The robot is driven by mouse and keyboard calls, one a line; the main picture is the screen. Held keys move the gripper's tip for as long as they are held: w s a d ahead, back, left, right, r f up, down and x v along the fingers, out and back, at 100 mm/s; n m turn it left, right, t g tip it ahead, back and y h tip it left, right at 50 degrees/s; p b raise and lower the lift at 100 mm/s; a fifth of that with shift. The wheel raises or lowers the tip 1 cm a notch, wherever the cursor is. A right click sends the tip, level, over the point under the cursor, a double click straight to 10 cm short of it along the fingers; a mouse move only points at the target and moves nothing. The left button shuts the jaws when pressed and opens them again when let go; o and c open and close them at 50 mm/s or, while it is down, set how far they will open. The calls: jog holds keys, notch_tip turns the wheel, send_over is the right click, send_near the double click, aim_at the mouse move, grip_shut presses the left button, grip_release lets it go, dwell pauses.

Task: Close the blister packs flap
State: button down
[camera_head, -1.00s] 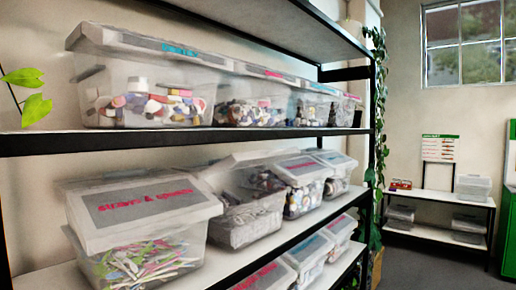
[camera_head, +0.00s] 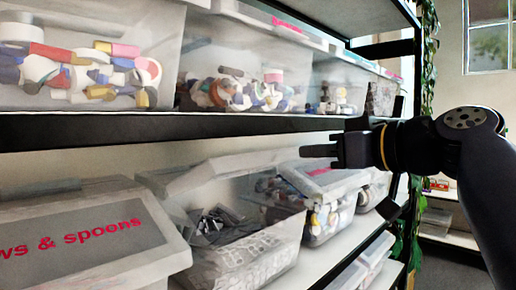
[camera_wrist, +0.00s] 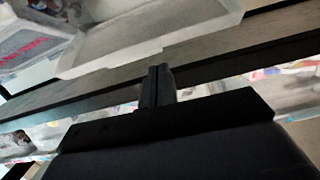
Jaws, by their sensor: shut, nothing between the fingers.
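The bin with silver and grey blister packs (camera_head: 240,252) stands on the middle shelf in the head view. It is a clear plastic bin (camera_head: 291,246). Its translucent flap (camera_head: 225,168) is raised and tilted, so the packs show underneath. My gripper (camera_head: 318,156) reaches in from the right, apart from the flap and right of it, just below the upper shelf edge. Its fingers are together and empty. In the wrist view my gripper (camera_wrist: 158,72) points toward a pale translucent lid edge (camera_wrist: 150,40); I cannot tell which bin it belongs to.
The straws and spoons bin (camera_head: 85,240) with its lid down stands to the left. Another lidded bin (camera_head: 328,222) stands to the right, below my gripper. The upper shelf's black edge (camera_head: 200,128) runs close above. Filled bins (camera_head: 85,75) stand on that shelf.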

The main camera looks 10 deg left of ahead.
aim_at(275, 158)
jog(key=shift+n, duration=0.4)
jog(key=p+x, duration=0.1)
jog(key=x, duration=0.2)
jog(key=r+p+x, duration=0.1)
jog(key=x, duration=0.2)
jog(key=p+x, duration=0.1)
jog(key=x, duration=0.2)
jog(key=shift+s+a+r, duration=0.15)
jog(key=shift+a+r, duration=0.1)
jog(key=shift+r, duration=0.15)
jog(key=shift+w+a+f+p, duration=0.15)
jog(key=shift+w+a+p, duration=0.25)
jog(key=shift+a, duration=0.05)
jog(key=shift+f+y, duration=0.1)
jog(key=shift+y, duration=0.2)
jog(key=b, duration=0.2)
jog(key=f+b, duration=0.1)
jog(key=b, duration=0.1)
jog(key=f+b, duration=0.1)
jog(key=shift+s+d+f+y+b, duration=0.15)
jog(key=shift+s+d+y+b, duration=0.15)
jog(key=shift+b, duration=0.1)
notch_tip(275, 158, down, 14)
jog(key=t+y+b, duration=0.4)
jog(key=y+b, duration=0.2)
jog(key=b, duration=2.9)
jog(key=shift+d+t, duration=0.15)
jog(key=shift+t, duration=0.25)
